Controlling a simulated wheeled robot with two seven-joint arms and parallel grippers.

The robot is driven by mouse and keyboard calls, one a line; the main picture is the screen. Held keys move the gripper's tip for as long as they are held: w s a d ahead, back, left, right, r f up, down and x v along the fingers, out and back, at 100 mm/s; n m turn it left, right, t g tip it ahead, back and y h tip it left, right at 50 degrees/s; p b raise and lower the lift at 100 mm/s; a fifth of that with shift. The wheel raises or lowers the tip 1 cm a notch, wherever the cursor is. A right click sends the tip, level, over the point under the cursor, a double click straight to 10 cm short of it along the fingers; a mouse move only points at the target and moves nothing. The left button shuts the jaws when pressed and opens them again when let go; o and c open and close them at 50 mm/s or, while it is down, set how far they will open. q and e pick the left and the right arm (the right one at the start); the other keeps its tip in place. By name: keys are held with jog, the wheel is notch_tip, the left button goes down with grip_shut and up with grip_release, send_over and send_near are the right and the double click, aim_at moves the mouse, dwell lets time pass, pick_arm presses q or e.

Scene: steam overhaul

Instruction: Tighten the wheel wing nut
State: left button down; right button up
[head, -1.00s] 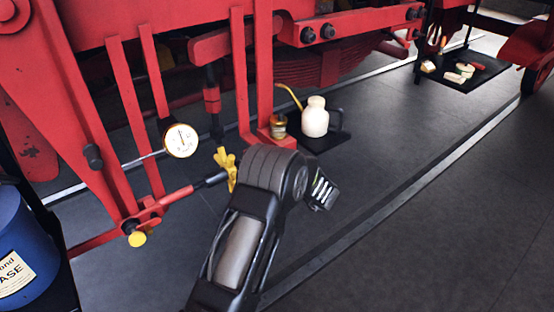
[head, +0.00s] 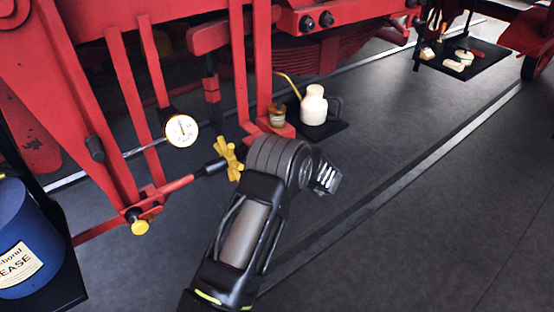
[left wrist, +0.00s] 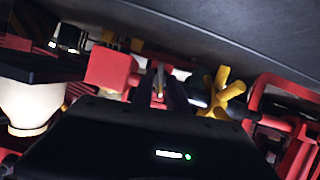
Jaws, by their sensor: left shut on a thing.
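The yellow wing nut (head: 229,157) has several stubby wings and sits at the end of a dark rod, beside my left wrist. In the left wrist view the wing nut (left wrist: 220,92) is right of my left gripper (left wrist: 162,75), with a small gap between them. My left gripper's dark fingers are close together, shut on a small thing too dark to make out. My right gripper is in neither current view.
A dial gauge (head: 181,131) and red frame bars stand left of the wing nut. A white jug (head: 314,105) and a small jar (head: 277,115) are behind my wrist. A blue grease drum (head: 28,240) is at far left. The floor (head: 420,220) at right is clear.

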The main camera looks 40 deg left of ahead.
dwell(0.5)
pick_arm(q)
jog(key=c, duration=1.6)
grip_release()
jog(key=shift+f, duration=0.1)
jog(key=shift+o, duration=0.2)
jog(key=b+v, duration=0.1)
jog(key=v, duration=0.6)
jog(key=shift+d+r, duration=0.2)
jog(key=shift+d, duration=0.15)
jog(key=shift+s, duration=0.1)
